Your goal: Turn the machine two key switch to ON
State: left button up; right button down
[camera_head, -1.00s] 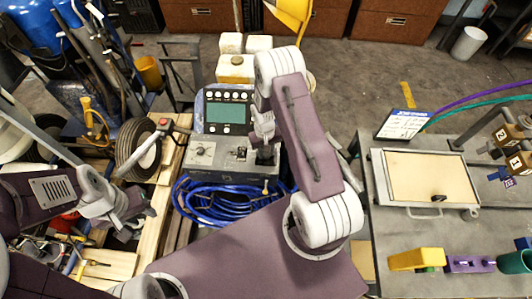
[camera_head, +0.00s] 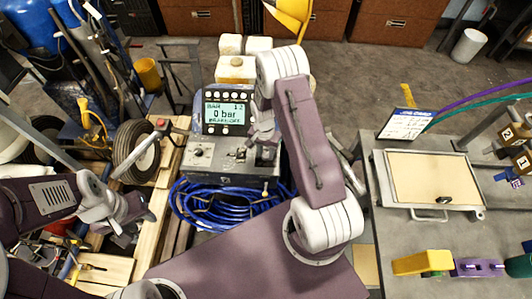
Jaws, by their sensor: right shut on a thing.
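A grey machine control box (camera_head: 222,176) stands at the centre, with a display panel (camera_head: 225,116) at its back. The display is lit and reads "0 bar" with a line that looks like "BRAKE:OFF". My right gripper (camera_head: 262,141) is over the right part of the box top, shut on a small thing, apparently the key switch. The fingers and arm hide that switch, so its position cannot be read. A knob and a small lever show to its left. My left gripper (camera_head: 134,214) is off to the left, away from the box; its jaw opening is unclear.
A coil of blue hose (camera_head: 222,204) lies in front of the box. Cream containers (camera_head: 236,69) stand behind it. A black wheel (camera_head: 135,150) and wooden pallet are left. A grey workbench (camera_head: 400,235) with a framed board is right.

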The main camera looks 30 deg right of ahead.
aim_at(265, 155)
jog(key=shift+m, duration=0.3)
jog(key=c, duration=1.1)
grip_release()
jog(key=shift+o, duration=0.2)
jog(key=shift+r, duration=0.15)
notch_tip(265, 155, up, 9)
jog(key=shift+a+b, duration=0.15)
jog(key=shift+b, duration=0.15)
